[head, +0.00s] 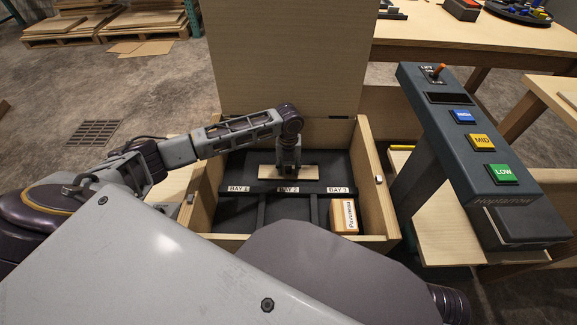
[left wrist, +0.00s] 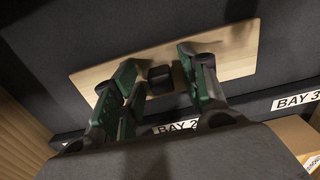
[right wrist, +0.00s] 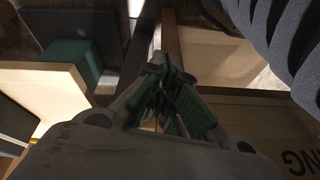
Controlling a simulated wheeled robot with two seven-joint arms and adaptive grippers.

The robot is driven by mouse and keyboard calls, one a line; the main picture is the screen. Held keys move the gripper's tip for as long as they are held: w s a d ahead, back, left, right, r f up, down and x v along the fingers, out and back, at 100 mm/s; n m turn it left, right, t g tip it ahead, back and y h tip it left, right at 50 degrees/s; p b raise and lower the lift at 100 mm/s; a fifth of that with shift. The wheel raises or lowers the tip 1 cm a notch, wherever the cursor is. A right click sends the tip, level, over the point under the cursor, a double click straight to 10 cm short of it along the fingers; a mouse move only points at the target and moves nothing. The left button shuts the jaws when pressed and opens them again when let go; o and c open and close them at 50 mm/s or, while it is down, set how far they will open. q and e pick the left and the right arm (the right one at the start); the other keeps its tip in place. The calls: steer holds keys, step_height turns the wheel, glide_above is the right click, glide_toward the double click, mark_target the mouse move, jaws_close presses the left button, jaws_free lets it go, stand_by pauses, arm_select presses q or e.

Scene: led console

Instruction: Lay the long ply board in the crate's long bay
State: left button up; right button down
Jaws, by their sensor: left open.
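The pale ply board (head: 268,173) lies in the long bay (head: 238,162) at the back of the crate (head: 369,172), behind the divider with the bay labels. In the left wrist view the board (left wrist: 238,48) looks flat on the dark lining, with a small dark block (left wrist: 160,78) at its middle. My left gripper (head: 288,170) reaches down over the board. Its fingers (left wrist: 158,85) stand apart on either side of the dark block. Whether they touch the board is unclear. My right gripper (right wrist: 165,95) is empty, away from the crate's bays, with its fingertips together.
A Paxonnal-like labelled box (head: 344,216) sits in bay 3; bays 1 and 2 look empty. The crate's raised lid (head: 287,55) stands behind. A console (head: 470,140) with blue, yellow and green buttons stands at right. A table (head: 480,40) is behind it.

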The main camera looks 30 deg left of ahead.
mark_target(289, 166)
arm_select(q)
steer(key=shift+r+p, duration=0.3)
steer(key=shift+r, duration=0.6)
step_height(289, 166, up, 10)
steer(key=p, duration=0.3)
steer(key=shift+r, duration=0.25)
arm_select(e)
steer(key=shift+g, duration=0.5)
steer(key=f, duration=0.3)
steer(key=d+f, duration=0.1)
steer(key=f, duration=0.1)
steer(key=shift+s+f, duration=0.1)
steer(key=shift+s, duration=0.15)
steer(key=shift+f, duration=0.1)
